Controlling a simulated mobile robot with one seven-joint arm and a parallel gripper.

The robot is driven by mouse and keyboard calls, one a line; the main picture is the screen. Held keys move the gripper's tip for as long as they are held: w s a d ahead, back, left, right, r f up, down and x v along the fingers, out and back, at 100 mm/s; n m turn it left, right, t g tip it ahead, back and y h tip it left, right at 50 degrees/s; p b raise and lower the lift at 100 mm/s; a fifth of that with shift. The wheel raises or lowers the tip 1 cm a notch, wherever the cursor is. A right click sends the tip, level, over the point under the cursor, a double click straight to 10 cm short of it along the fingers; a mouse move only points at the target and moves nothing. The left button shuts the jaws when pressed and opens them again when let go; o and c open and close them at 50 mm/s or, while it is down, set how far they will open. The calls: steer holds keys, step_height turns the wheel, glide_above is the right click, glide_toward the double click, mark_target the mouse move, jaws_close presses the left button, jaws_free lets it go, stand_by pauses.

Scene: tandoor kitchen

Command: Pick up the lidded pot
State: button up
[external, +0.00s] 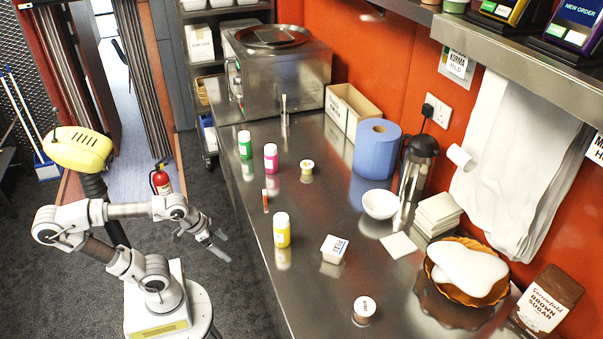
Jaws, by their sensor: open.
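I cannot tell for certain which vessel is the lidded pot. A small round pot with a white labelled lid (364,307) stands upright near the front of the steel counter (310,300). A smaller cup with a yellowish top (307,168) stands farther back. A white square tub with a printed top (333,248) sits between them. My gripper (217,247) is open and empty, left of the counter's edge and apart from all of these. It points down and to the right.
Yellow (282,230), magenta (271,158) and green (245,144) bottles stand along the counter's left side. The front-left counter is clear.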

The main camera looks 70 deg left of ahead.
steer(key=w+d+r+m+g+h+p, duration=0.1)
steer(key=w+d+r+m+h+p, duration=0.2)
steer(key=w+d, duration=0.35)
steer(key=w+d+r+m+g+h+p, duration=0.1)
steer(key=w+d+r+m, duration=0.25)
steer(key=w+d, duration=0.35)
steer(key=m+g+h+p, duration=0.1)
steer(key=m+h+p, duration=0.6)
steer(key=m+h, duration=0.1)
glide_above(365, 305)
steer(key=a, duration=0.3)
steer(key=shift+s+d+f, duration=0.2)
steer(key=shift+s+f, duration=0.15)
steer(key=shift+s, duration=0.05)
steer(key=shift+w+d+f+m, duration=0.1)
steer(key=shift+w+f+m, duration=0.05)
steer(key=shift+f+m, duration=0.1)
step_height(365, 305, down, 7)
steer(key=shift+r+b, duration=0.15)
steer(key=shift+b, duration=0.65)
steer(key=shift+x, duration=1.15)
steer(key=shift+d, duration=0.3)
